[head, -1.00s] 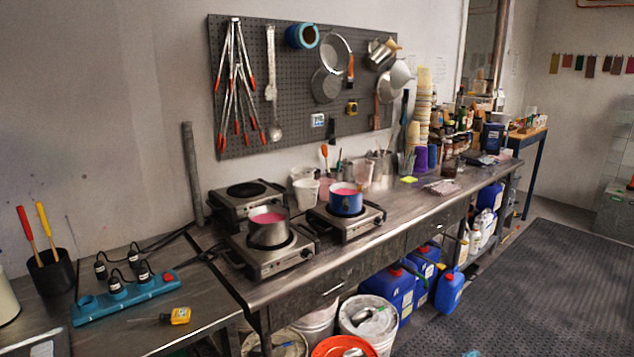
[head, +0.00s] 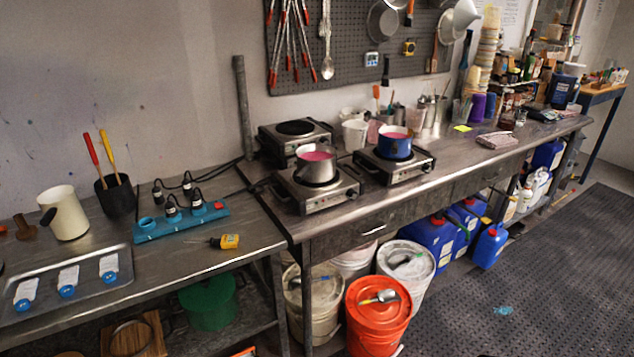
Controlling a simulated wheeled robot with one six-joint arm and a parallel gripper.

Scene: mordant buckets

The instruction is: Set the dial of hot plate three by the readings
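Three hot plates stand on the steel bench. The back-left hot plate (head: 325,142) has a bare black burner. The front-left hot plate (head: 330,199) carries a steel pot (head: 316,169) of pink liquid. The right hot plate (head: 407,169) carries a blue pot (head: 396,148) of pink liquid. Dials on their front faces are too small to read, and I see no legible numbers saying which is three. A yellow probe meter (head: 230,241) lies on the left table; its reading is not legible. A small white display (head: 372,59) hangs on the pegboard, also unreadable. My gripper is not in view.
A blue power strip (head: 180,221) with several plugs lies on the left table. A metal tray (head: 105,300) holds white strips. An orange-lidded bucket (head: 378,315) and white buckets stand below the bench.

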